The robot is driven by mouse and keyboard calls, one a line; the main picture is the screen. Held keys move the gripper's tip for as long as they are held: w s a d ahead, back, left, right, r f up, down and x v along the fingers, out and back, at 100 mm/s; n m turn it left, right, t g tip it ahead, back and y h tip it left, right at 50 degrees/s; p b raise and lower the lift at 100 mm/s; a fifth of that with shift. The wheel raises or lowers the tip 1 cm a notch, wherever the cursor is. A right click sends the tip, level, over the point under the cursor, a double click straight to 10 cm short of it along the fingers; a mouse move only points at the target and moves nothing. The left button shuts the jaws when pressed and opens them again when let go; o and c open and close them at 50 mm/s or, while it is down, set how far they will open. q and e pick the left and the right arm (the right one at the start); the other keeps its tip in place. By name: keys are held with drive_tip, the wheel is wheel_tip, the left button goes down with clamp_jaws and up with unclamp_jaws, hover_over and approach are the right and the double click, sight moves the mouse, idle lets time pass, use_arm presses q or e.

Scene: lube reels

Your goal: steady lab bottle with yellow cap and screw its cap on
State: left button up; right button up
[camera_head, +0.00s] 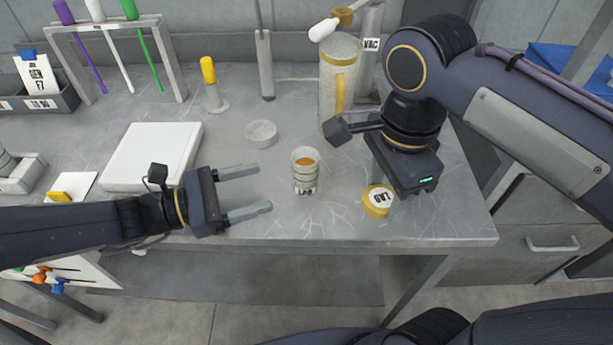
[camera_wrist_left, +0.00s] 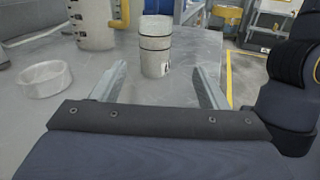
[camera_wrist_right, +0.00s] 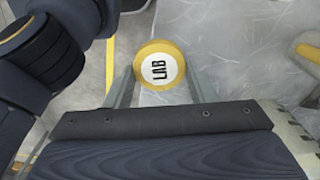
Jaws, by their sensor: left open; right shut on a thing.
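The lab bottle (camera_head: 306,172) is a small ribbed grey-white container standing upright and uncapped on the table, with orange contents at its open mouth. It also shows in the left wrist view (camera_wrist_left: 155,48), just beyond my left fingertips. My left gripper (camera_head: 264,188) is open and empty, to the left of the bottle, with its fingers pointing at it. The cap (camera_head: 378,200) is a yellow disc with a white top marked LAB, to the right of the bottle. In the right wrist view the cap (camera_wrist_right: 160,66) sits between the fingers of my right gripper (camera_wrist_right: 163,84), which is shut on it.
A shallow round dish (camera_head: 261,134) lies behind the bottle, and a white slab (camera_head: 152,156) lies to the left. A tall cylinder with a yellow handle (camera_head: 338,80) stands behind. The table's front edge (camera_head: 330,243) is close in front. The surface between bottle and cap is clear.

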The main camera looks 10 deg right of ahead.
sight(293, 174)
use_arm(q)
drive_tip(key=shift+w+d+f+n+t, duration=0.15)
drive_tip(key=shift+w+n+t, duration=0.2)
drive_tip(key=shift+n, duration=0.15)
drive_tip(key=shift+d, duration=0.1)
drive_tip(key=d, duration=0.6)
drive_tip(key=shift+w+d, duration=0.25)
drive_tip(key=shift+w, duration=0.1)
drive_tip(key=shift+d, duration=0.1)
drive_tip(key=d, duration=0.5)
drive_tip(key=shift+w+r, duration=0.25)
drive_tip(key=shift+w, duration=0.05)
drive_tip(key=c, duration=1.1)
